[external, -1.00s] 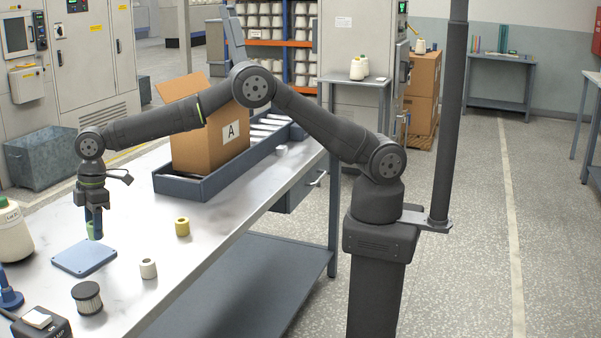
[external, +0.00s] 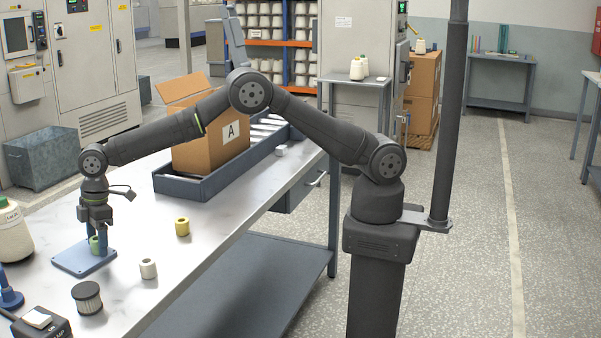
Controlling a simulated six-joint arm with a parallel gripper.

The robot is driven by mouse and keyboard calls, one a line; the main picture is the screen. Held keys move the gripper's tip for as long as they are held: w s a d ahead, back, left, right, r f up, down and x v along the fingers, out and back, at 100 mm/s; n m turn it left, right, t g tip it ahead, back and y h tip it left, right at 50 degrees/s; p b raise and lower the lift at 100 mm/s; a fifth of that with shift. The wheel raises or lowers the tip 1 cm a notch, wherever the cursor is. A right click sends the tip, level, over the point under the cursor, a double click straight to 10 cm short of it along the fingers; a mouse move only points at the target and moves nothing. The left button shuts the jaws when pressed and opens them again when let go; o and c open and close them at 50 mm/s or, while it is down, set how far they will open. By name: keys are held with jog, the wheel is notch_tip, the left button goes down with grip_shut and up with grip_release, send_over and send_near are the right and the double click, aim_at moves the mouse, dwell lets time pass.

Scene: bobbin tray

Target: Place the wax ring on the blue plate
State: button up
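My gripper points straight down over the blue plate (external: 72,262), a flat square on the left part of the table.
A white spool (external: 148,268) and a yellow spool (external: 182,227) stand right of the plate. A dark-rimmed cylinder (external: 87,298) is in front. A cream cone (external: 13,235) stands at left. A grey tray (external: 207,187) with a cardboard box (external: 205,150) lies behind.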

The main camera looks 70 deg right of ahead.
notch_tip(320, 180, up, 12)
jog(key=d, duration=0.1)
jog(key=shift+s+d, duration=0.35)
dwell(0.4)
jog(key=f, duration=0.4)
jog(key=a+f, duration=0.1)
jog(key=f, duration=0.6)
jog(key=shift+w+a+f, duration=0.3)
jog(key=shift+w+a, duration=0.1)
jog(key=shift+r, duration=1.65)
jog(key=shift+f, duration=0.1)
